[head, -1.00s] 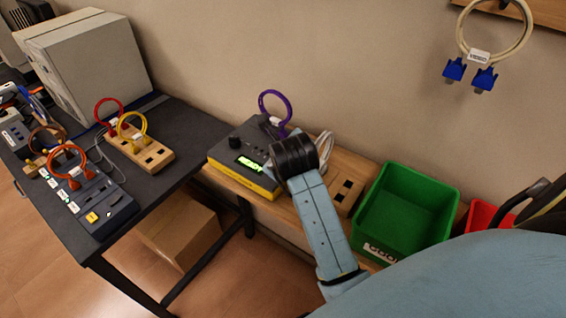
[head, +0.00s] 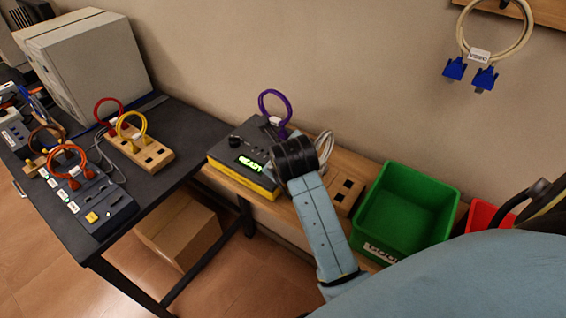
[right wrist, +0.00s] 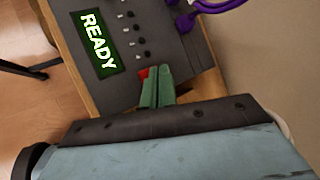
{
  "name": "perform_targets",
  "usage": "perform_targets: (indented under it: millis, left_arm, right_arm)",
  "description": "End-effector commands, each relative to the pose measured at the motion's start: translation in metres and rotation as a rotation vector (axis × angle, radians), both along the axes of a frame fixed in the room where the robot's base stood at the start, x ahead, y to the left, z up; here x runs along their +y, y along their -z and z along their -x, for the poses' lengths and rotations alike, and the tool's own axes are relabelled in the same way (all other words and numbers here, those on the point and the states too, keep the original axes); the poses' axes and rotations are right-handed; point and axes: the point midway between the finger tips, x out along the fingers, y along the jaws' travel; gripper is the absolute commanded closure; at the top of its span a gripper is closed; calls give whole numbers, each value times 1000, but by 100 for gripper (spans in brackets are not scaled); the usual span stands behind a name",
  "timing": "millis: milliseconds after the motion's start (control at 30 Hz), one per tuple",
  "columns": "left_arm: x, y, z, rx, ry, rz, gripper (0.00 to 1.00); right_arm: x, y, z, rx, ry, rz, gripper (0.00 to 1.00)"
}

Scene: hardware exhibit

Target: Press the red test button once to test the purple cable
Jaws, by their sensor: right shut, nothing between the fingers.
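The cable tester (head: 243,158) is a grey box with a yellow base on the wooden bench. Its green display (right wrist: 98,43) reads READY in the right wrist view. The purple cable (head: 275,106) stands in a loop at the tester's back edge, and part of it shows in the wrist view (right wrist: 222,6). The red button (right wrist: 143,73) shows as a small red patch right at the tips of my right gripper (right wrist: 157,76). That gripper is shut and empty, its fingers over the tester. I cannot tell whether it touches the button. My left gripper is not in view.
A wooden block with slots (head: 343,192) and a green bin (head: 407,207) stand right of the tester. A red bin (head: 482,216) is farther right. The dark table (head: 79,177) at left holds orange, red and yellow cables. A video cable (head: 479,56) hangs on the wall.

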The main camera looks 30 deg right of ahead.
Motion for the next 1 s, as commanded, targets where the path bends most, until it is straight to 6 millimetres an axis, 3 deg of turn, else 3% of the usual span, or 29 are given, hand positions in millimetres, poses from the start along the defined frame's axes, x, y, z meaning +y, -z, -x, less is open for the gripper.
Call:
perform_targets:
  millis: [1000]
  left_arm:
    - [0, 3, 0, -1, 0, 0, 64]
  right_arm:
    - [0, 10, 0, 2, 1, 0, 100]
